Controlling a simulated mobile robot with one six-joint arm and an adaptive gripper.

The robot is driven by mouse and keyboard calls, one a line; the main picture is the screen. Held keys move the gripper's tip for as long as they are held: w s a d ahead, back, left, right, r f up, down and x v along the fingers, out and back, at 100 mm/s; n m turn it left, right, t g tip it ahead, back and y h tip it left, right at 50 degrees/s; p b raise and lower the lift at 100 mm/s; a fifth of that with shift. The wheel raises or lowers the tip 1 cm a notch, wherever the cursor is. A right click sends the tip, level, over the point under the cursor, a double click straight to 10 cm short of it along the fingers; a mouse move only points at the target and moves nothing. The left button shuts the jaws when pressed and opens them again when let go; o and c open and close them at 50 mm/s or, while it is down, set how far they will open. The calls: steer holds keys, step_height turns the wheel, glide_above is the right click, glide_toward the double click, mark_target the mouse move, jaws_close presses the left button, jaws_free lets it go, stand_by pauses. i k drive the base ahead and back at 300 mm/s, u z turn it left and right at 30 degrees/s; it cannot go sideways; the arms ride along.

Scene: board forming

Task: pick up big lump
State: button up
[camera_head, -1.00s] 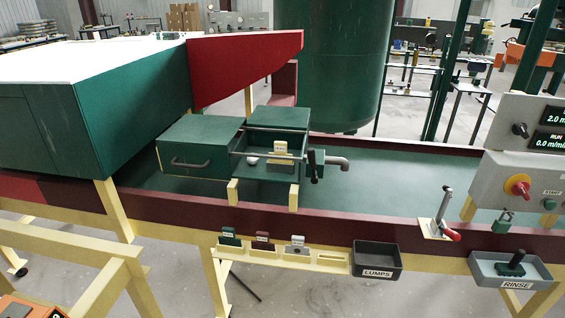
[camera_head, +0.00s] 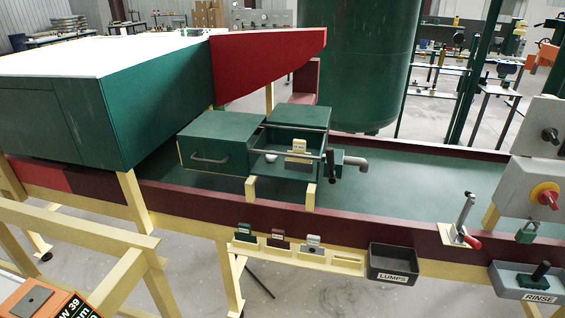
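A small whitish rounded piece (camera_head: 270,156) shows inside the open green box (camera_head: 285,171) on the line. It may be a lump, but it is too small to tell, and its size against other lumps cannot be judged. A dark tray labelled LUMPS (camera_head: 392,277) hangs on the front rail, and no lump can be made out in it. My gripper is not in view.
A lidded green box (camera_head: 215,145) with a handle adjoins the open box, and a bar and grey pipe (camera_head: 355,162) cross near it. A RINSE tray (camera_head: 510,283), red-handled lever (camera_head: 465,228) and control panel (camera_head: 540,180) stand right. Coloured tags sit on the front rail.

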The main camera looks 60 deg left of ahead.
mark_target(270, 158)
steer(key=z, duration=0.05)
steer(key=k, duration=1.95)
steer(key=u, duration=1.6)
steer(key=i, duration=1.2)
steer(key=z, duration=0.1)
